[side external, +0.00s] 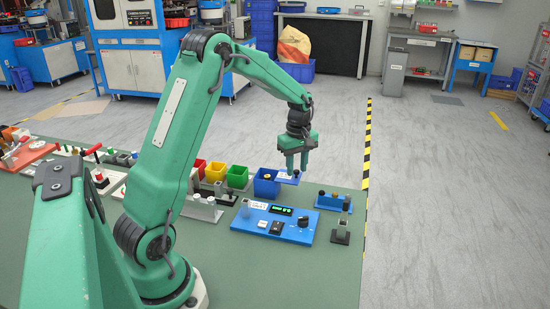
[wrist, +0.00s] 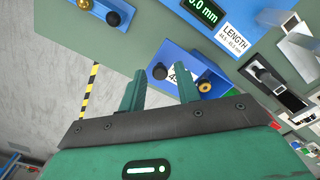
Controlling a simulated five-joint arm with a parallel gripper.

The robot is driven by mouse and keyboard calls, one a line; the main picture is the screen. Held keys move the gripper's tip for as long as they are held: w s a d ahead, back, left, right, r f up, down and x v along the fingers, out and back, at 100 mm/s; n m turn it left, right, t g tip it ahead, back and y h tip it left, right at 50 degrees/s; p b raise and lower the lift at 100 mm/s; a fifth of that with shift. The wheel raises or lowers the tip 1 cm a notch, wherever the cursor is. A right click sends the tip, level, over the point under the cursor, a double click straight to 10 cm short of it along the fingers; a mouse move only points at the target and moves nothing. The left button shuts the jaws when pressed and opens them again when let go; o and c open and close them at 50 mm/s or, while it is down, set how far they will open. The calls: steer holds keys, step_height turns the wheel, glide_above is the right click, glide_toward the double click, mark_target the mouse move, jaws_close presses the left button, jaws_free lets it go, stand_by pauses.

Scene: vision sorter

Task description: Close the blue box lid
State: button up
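The blue box (side external: 266,186) stands on the green table, to the right of the other coloured boxes. Its lid (side external: 288,178) sticks out to the box's right with a white label, leaving the box at least partly open. A brass ring-like part shows in the box in the wrist view (wrist: 204,87). The lid's black knob (wrist: 160,72) shows there between my fingertips. My gripper (side external: 296,168) points down over the lid, and its fingers (wrist: 160,76) are apart on either side of the knob. I cannot tell whether they touch it.
A blue gauge panel (side external: 262,234) with a green display lies in front of the box. A blue rack (side external: 333,203) with small parts and a dark stand (side external: 341,236) are to the right. Green (side external: 237,177), yellow (side external: 215,171) and red boxes stand left. Striped tape (side external: 367,150) lies beyond.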

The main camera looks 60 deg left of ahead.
jaws_close()
steer(key=s+a, duration=0.5)
steer(key=shift+a, duration=0.15)
steer(key=shift+s, duration=0.1)
steer(key=shift+o, duration=1.2)
jaws_free()
step_height(320, 180, up, 8)
